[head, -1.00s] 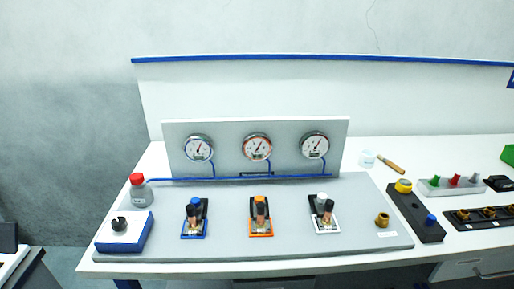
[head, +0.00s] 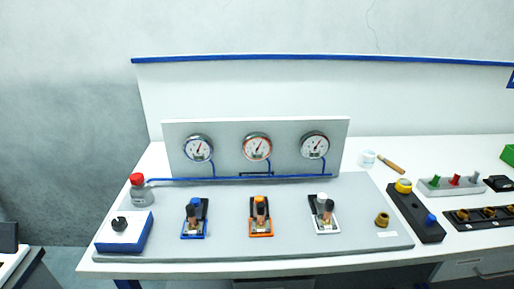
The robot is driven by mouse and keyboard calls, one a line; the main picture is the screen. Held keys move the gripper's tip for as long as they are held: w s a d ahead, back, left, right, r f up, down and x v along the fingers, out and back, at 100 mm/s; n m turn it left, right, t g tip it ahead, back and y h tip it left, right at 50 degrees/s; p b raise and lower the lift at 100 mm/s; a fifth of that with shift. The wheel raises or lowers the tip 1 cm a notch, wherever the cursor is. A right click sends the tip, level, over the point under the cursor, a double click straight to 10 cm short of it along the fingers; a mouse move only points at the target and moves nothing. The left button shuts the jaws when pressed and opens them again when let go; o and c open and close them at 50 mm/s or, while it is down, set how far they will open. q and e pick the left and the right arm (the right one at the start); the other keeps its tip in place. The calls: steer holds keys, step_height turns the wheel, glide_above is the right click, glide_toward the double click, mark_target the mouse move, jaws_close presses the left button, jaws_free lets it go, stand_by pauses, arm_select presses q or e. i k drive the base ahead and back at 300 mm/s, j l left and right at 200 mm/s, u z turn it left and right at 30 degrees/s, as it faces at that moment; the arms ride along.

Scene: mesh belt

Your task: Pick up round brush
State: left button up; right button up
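A small item with a brown, wood-coloured handle (head: 391,165) lies on the white bench, right of the gauge panel. It may be the round brush, but its head is too small to make out. A small whitish cup or jar (head: 367,159) stands just left of it. Neither of my grippers is in view.
A grey board (head: 230,221) with a three-gauge panel (head: 332,165) and several valve fittings fills the bench's left and middle. A black block (head: 414,212) with yellow and blue parts, a grey rack (head: 452,187) and a black fitting strip (head: 479,217) stand at the right.

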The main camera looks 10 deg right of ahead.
mark_target(394, 166)
steer(key=z, duration=1.2)
steer(key=i+l+u, duration=0.15)
steer(key=u, duration=0.25)
steer(key=i+l+u, duration=0.1)
steer(key=l+u, duration=0.15)
steer(key=u, duration=0.2)
steer(key=l+u, duration=0.25)
steer(key=u, duration=0.15)
